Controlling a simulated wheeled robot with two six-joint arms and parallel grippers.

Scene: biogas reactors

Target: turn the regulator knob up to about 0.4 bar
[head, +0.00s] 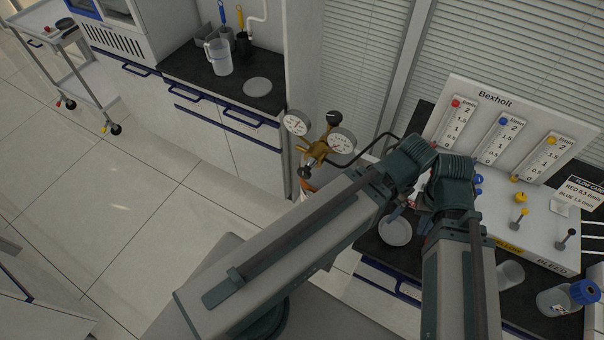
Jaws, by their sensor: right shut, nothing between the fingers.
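A brass regulator (317,151) stands mid-picture, left of the flow panel, with two round white gauges, a left one (296,123) and a right one (342,140). Their needles are too small to read. A black knob (334,117) shows at its top and another dark knob (304,172) at its lower front. My right arm's links cross the lower middle, their bend to the right of the regulator. My right gripper is shut and empty; its fingertips cannot be clearly made out. No finger is visible touching either knob. My left gripper is not in view.
The Bexholt flow panel (482,92) stands at right on a dark bench with several small valves. A blue-capped bottle (561,298) is at lower right. A jug (218,57) and a pale disc (257,87) sit on the back counter.

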